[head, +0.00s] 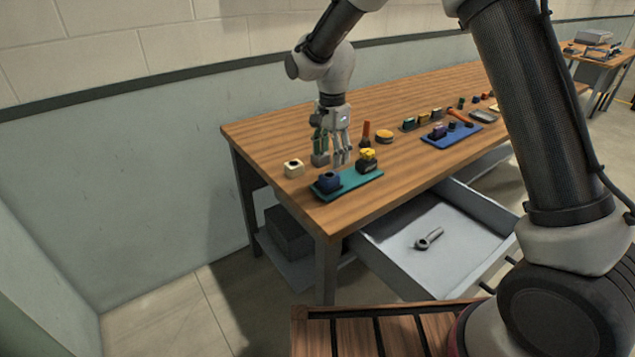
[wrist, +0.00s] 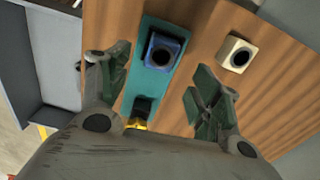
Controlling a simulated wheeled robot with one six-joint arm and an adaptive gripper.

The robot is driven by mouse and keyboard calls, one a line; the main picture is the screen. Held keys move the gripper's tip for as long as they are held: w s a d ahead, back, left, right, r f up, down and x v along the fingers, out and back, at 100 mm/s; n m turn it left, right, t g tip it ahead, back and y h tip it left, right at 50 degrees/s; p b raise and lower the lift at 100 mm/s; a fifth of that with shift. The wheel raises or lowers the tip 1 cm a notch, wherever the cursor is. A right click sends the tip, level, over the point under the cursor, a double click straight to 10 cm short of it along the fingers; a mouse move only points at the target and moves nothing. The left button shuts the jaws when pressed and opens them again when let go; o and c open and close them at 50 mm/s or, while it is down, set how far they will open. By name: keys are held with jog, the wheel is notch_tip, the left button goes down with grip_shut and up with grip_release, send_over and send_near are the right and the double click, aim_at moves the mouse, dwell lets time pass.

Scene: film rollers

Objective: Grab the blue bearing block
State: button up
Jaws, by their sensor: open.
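The blue bearing block (head: 328,180) sits on the left end of a teal mat (head: 352,184) near the table's front left corner. It also shows in the wrist view as a blue block (wrist: 163,50) with a round dark bore, on the teal strip (wrist: 146,28). My gripper (head: 335,160) is open and empty above the table, behind the mat in the head view. In the wrist view its two fingers (wrist: 161,100) stand apart, and the blue block lies beyond them, roughly between them. It is not touched in that view.
A cream bearing block (head: 293,169) stands left of my gripper. A black and yellow part (head: 367,161) is on the mat's right end. A blue mat (head: 453,136) with parts lies further right. An open drawer (head: 455,222) below holds a grey metal part (head: 428,238).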

aim_at(329, 175)
jog(key=shift+f+m, duration=0.25)
jog(key=shift+m, duration=0.05)
notch_tip(329, 175, down, 7)
jog(key=shift+a+f, duration=0.1)
jog(key=shift+f, duration=0.05)
jog(key=c, duration=1.4)
